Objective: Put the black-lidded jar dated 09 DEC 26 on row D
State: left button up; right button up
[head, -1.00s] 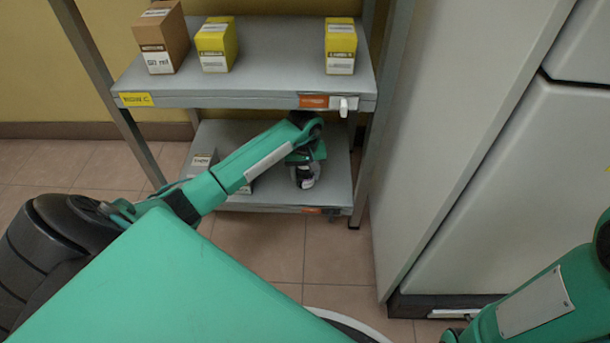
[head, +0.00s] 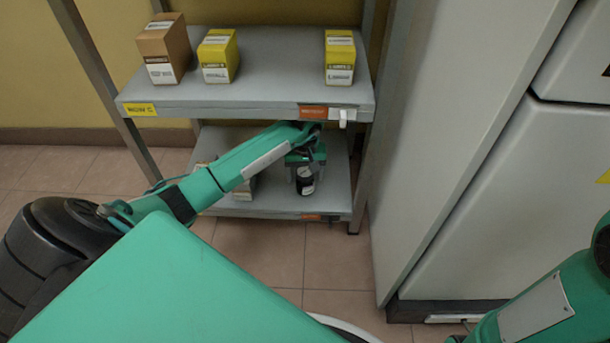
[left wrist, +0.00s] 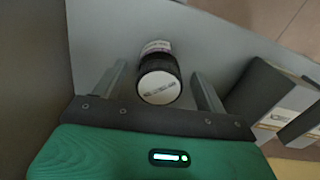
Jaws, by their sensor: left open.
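A jar with a black lid and a white label on top stands upright on the lower shelf (head: 270,205). It shows in the head view (head: 306,186) just below my left gripper (head: 304,170), and in the left wrist view (left wrist: 159,82). In the left wrist view my left gripper (left wrist: 160,88) is open. Its two fingers stand on either side of the lid, with gaps visible on both sides. The date on the jar is too small to read. My right gripper is out of view.
The upper shelf (head: 265,85), marked row C, carries a brown box (head: 165,48) and two yellow boxes (head: 217,56) (head: 340,58). Small boxes (head: 244,190) stand left of the jar on the lower shelf. A white cabinet (head: 455,150) stands right of the rack.

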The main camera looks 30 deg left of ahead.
pick_arm(q)
notch_tip(320, 180, up, 5)
jog(key=shift+f+p, duration=0.1)
jog(key=shift+p, duration=1)
